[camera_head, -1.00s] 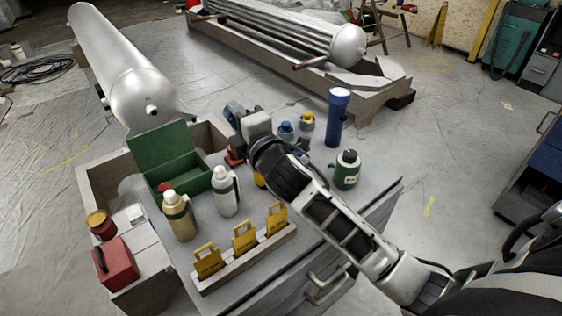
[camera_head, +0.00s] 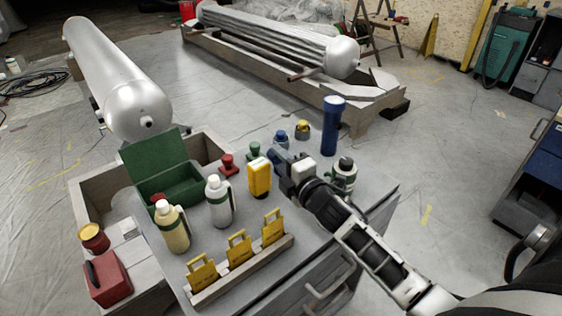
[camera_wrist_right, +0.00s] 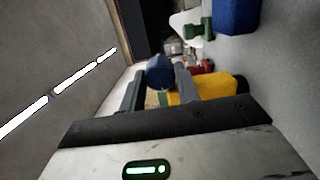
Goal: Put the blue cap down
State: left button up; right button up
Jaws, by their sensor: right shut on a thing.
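My right gripper (camera_head: 280,160) is shut on the blue cap (camera_wrist_right: 160,72), a dark blue round piece between its two fingers in the right wrist view. In the head view the cap (camera_head: 275,155) is small and partly hidden by the gripper. I cannot tell whether the cap touches the worktop. My left gripper is not in view.
Red (camera_head: 229,163), green (camera_head: 255,150), blue (camera_head: 281,137) and yellow (camera_head: 302,130) knobbed pieces stand behind the gripper. A tall blue flashlight (camera_head: 332,125) is further right. Two flasks (camera_head: 219,200), a green open box (camera_head: 175,182) and a rack of yellow tags (camera_head: 245,268) lie left and front.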

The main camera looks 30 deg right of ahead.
jog(key=shift+f+b, duration=0.45)
jog(key=shift+f, duration=0.1)
jog(key=o, duration=1.2)
jog(key=shift+c, duration=0.2)
jog(key=shift+r+p, duration=0.3)
jog(key=shift+r, duration=0.05)
jog(key=s, duration=1.2)
jog(key=shift+d+r, duration=0.15)
jog(key=shift+r, duration=0.1)
